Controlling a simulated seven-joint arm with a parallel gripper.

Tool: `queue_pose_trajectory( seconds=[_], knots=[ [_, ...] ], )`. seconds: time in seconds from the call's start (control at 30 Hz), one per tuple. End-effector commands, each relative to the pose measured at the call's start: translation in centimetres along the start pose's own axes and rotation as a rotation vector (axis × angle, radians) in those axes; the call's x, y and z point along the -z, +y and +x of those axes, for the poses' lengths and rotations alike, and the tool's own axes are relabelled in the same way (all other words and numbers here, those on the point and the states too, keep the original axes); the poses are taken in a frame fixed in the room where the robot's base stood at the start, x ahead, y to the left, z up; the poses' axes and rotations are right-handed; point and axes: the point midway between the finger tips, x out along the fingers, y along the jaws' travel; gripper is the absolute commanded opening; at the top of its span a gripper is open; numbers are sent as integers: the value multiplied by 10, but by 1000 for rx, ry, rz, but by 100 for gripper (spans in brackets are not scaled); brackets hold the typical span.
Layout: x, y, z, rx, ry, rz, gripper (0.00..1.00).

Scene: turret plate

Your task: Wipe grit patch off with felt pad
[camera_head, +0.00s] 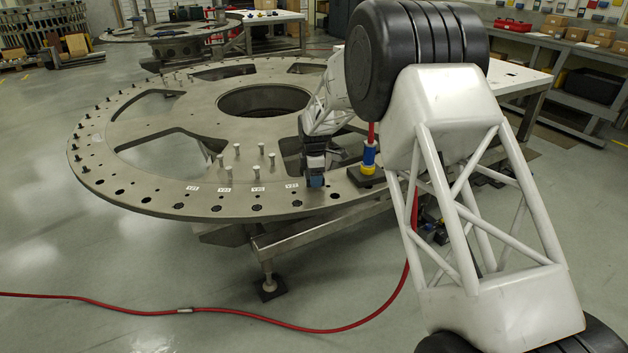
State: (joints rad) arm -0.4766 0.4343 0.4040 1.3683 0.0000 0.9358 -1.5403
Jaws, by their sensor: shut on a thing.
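The large round metal turret plate (130,187) lies flat on a stand, with cut-outs, a central opening and a ring of holes near its rim. My gripper (316,172) is at the plate's near rim, pointing down. It is shut on a small blue-grey block, which looks to be the felt pad (316,181). The pad is at or just above the plate surface, right of the white labels; I cannot tell whether it touches. I cannot make out a grit patch for certain; dark spots (257,207) along the near rim look like holes.
Several upright pins (254,160) stand on the plate left of my gripper. A blue and yellow fitting (369,155) on a red hose (330,328) stands close on the right. Dark studs (87,124) line the left rim. My arm covers the right side.

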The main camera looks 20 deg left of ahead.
Motion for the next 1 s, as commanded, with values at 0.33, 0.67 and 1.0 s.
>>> queue_pose_trajectory(
  seconds=[0.33,0.67,1.0],
  knots=[
    [0,1,-27,-3,0,0,50],
    [0,0,-40,-1,0,0,50],
    [0,0,-41,-1,0,0,50]
  ],
)
